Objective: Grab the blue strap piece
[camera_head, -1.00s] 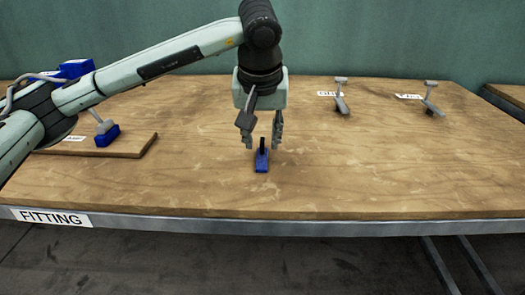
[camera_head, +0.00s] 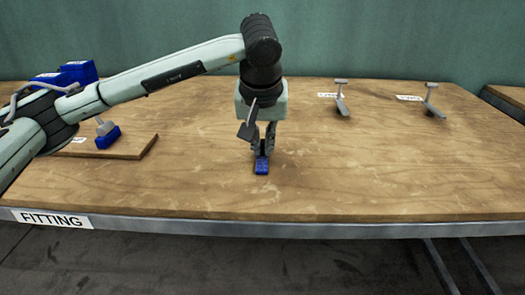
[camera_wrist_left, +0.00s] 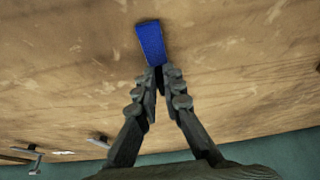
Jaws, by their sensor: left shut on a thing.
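The blue strap piece (camera_head: 262,166) is on the wooden table near its front middle. It has a blue body and a dark upright part, which the fingers now mostly hide. My left gripper (camera_head: 264,147) points down over it with its fingers closed on the dark part. In the left wrist view the blue body (camera_wrist_left: 151,42) sticks out past the fingertips of the left gripper (camera_wrist_left: 158,82). The piece appears to rest on the table. My right gripper is not in view.
Two grey metal pieces (camera_head: 341,98) (camera_head: 432,99) stand at the back right by labels. The table's right front is clear.

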